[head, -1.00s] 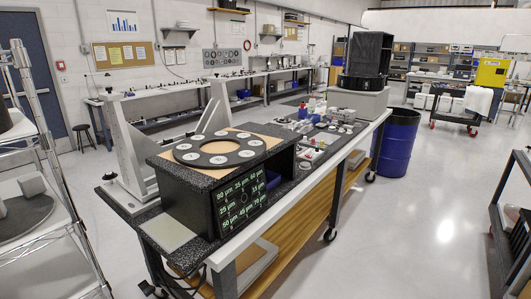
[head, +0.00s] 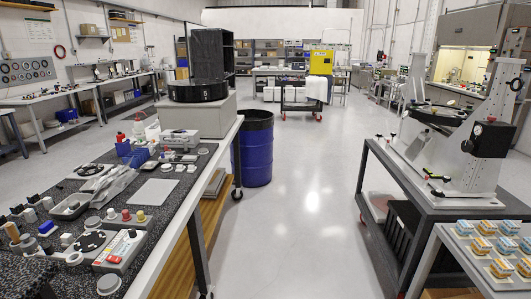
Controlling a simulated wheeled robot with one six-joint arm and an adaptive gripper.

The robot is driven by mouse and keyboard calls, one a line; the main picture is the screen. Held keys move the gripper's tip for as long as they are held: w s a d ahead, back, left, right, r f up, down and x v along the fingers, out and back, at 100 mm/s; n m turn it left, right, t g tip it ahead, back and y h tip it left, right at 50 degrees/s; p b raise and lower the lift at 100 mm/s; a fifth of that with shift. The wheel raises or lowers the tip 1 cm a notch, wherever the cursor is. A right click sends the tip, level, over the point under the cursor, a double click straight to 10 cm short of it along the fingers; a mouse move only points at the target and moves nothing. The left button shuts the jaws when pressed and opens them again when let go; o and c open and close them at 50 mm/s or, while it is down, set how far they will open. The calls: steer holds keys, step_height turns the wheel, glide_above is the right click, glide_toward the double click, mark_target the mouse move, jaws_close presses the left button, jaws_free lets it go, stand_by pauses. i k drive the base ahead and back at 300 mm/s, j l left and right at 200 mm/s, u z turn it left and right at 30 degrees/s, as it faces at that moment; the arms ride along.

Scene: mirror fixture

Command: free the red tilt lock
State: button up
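A light grey mirror fixture (head: 462,172) stands on a dark cart at the right, with two uprights and a dark round ring (head: 438,115) tilted between them. A black block with a round dial (head: 477,130) sits on the near upright. A tiny red spot (head: 491,119) shows at the top of this block; it is too small to tell whether it is the red tilt lock or how it is set. Small knobs or clips sit along the fixture's base. My gripper is not in view.
A long workbench (head: 165,193) full of small parts runs along the left. A blue barrel (head: 253,150) stands at its far end. The fixture's dark cart (head: 430,205) and a tray table (head: 462,262) with small boxes stand right. The floor (head: 300,220) between is clear.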

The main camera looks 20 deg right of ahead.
mark_target(490, 118)
steer(key=i+z, duration=0.2)
steer(key=i, duration=0.25)
steer(key=i+z, duration=0.25)
steer(key=i, duration=0.2)
steer(key=i+j+z, duration=0.2)
steer(key=i, duration=0.25)
steer(key=i+j+z, duration=0.25)
steer(key=i, duration=0.2)
